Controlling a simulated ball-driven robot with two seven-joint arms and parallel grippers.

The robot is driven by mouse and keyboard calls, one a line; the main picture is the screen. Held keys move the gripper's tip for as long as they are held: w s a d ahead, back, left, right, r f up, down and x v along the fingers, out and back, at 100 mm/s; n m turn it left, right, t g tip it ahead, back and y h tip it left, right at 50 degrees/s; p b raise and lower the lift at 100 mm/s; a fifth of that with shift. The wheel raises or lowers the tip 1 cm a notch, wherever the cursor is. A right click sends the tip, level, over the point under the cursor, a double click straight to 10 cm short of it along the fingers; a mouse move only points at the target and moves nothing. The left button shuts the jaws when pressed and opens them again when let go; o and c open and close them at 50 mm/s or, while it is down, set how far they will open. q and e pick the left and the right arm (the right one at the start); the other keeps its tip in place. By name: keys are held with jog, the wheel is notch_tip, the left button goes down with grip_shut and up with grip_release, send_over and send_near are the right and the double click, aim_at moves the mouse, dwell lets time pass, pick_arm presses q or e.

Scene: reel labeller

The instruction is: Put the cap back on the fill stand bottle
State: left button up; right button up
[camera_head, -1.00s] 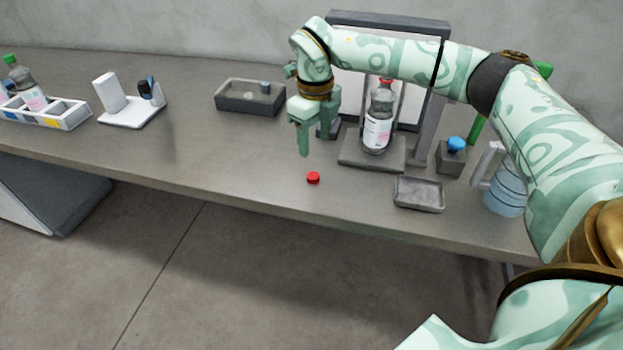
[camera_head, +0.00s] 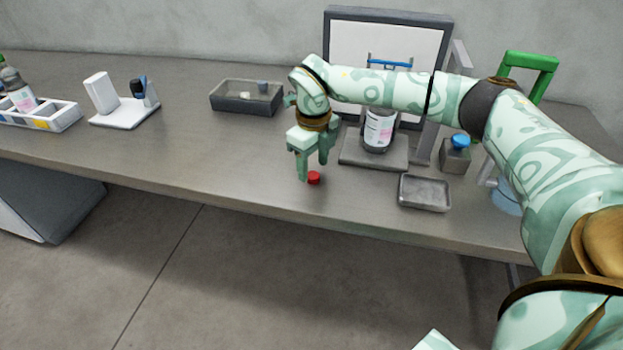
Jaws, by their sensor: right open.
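A small red cap (camera_head: 314,178) lies on the table in front of the fill stand. My right gripper (camera_head: 313,170) points down at it, open, with one fingertip just left of the cap and the other slightly behind it. I cannot tell whether either finger touches it. My right forearm hides the bottle's top. My left gripper is not in view.
A small grey tray (camera_head: 425,192) lies right of the cap. A grey block with a blue top (camera_head: 456,152) stands behind it. A grey bin (camera_head: 246,97), a white stand (camera_head: 122,111) and a bottle rack (camera_head: 48,117) are to the left. The table between is clear.

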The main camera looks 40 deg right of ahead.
notch_tip(320, 180, down, 2)
jog(key=shift+f, duration=0.25)
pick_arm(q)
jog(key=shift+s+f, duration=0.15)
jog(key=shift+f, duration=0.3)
pick_arm(e)
jog(key=shift+r, duration=0.1)
jog(key=c, duration=1)
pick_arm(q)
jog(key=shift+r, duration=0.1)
pick_arm(e)
jog(key=shift+r, duration=0.1)
